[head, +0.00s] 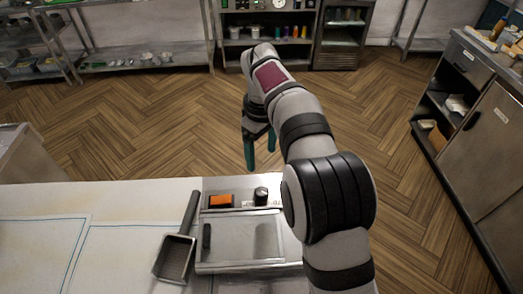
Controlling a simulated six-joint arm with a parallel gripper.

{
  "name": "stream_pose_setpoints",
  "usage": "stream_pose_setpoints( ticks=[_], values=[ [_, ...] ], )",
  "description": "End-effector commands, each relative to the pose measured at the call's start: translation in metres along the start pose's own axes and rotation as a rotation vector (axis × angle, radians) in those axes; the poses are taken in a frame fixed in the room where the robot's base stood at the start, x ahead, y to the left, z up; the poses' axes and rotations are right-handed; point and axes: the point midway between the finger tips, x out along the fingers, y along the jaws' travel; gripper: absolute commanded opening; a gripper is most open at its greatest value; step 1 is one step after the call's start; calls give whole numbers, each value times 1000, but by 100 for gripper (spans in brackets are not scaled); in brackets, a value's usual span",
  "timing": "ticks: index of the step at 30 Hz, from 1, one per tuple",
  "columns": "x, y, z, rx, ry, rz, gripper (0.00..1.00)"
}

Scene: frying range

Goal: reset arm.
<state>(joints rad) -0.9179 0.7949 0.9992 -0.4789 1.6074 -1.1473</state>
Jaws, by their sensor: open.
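My gripper (260,150) hangs from the end of my raised arm, with its teal fingers pointing down. It is open, and nothing shows between the fingers. In the head view it appears just beyond the far edge of the white counter, above the fryer station in the picture. My own arm rises from the lower right and bends over at the top.
A fryer with a flat lid (240,236) sits in the counter (40,205). An orange switch (221,201) and a dark knob (261,194) are behind the lid. Steel cabinets (490,140) stand at right; the wooden floor is clear.

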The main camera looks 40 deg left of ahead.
Motion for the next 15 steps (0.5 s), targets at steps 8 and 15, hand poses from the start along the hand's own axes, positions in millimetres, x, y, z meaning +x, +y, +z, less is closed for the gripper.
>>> stream_pose_setpoints(
  ticks=[8, 15],
  values=[
    [-2, 0, 0, 1, 0, -1, 80],
    [-8, 4, 11, 41, 2, -2, 80]
  ],
)
